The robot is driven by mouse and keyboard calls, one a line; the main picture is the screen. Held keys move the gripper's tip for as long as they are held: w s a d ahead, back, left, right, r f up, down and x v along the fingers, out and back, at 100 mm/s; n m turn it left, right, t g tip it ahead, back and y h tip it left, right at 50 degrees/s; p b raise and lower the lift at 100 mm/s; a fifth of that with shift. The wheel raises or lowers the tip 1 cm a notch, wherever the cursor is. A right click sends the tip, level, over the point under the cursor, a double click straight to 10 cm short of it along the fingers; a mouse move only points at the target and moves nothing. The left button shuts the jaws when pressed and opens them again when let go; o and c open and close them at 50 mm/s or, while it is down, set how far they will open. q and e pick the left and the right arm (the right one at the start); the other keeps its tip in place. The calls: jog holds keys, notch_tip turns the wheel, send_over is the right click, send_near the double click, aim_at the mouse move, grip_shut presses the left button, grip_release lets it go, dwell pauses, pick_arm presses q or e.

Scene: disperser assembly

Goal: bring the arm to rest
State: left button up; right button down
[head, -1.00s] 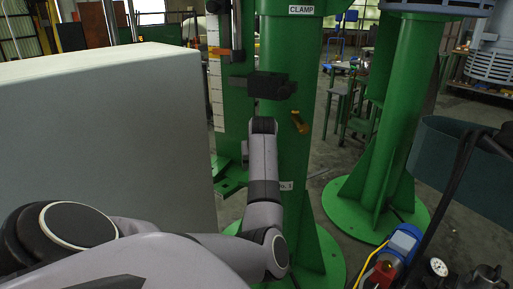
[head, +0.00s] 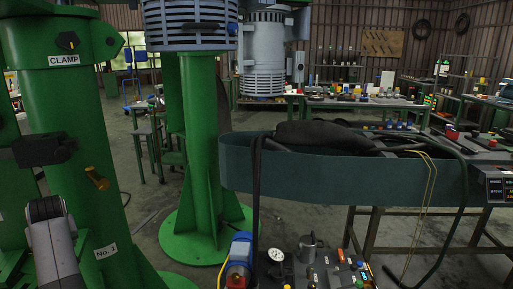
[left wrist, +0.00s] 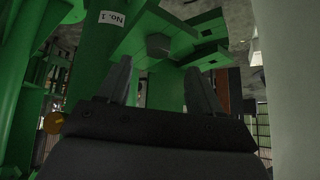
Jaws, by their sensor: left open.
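My left arm (head: 52,245) reaches in at the lower left of the head view, beside a green stand marked CLAMP and No. 1 (head: 88,130). Its fingertips cannot be made out in that view. In the left wrist view my left gripper (left wrist: 160,85) is open, with its two grey fingers apart and nothing held between them. A green bracket with a hexagonal part (left wrist: 160,45) shows beyond the fingers; I cannot tell how far away it is. My right gripper is not in view.
An orange handle (head: 97,178) sticks out from the near stand. A second green stand (head: 200,150) rises behind it. A teal tray (head: 330,175) with black hoses crosses the right side. Benches (head: 350,103) stand at the back. A pale surface (left wrist: 290,90) borders the right of the wrist view.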

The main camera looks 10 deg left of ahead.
pick_arm(q)
jog(key=s+d+f+m+t+h, duration=0.1)
jog(key=s+d+f+m+t, duration=0.15)
jog(key=d+f+m, duration=0.4)
jog(key=s+d+f+m+t, duration=0.1)
jog(key=d+f+m+t, duration=0.3)
jog(key=d+f, duration=0.55)
jog(key=s+d+f+m+h, duration=0.1)
jog(key=s+d+h, duration=0.3)
jog(key=s+d, duration=0.4)
jog(key=s+d+f+m+h, duration=0.2)
jog(key=s+d, duration=0.5)
jog(key=d, duration=0.7)
notch_tip(320, 180, down, 2)
jog(key=shift+s+d+f+t+h, duration=0.1)
jog(key=shift+s+d+t+h, duration=0.2)
jog(key=shift+h, duration=0.6)
jog(key=c, duration=0.4)
jog(key=shift+s+a, duration=0.1)
jog(key=shift+a, duration=0.1)
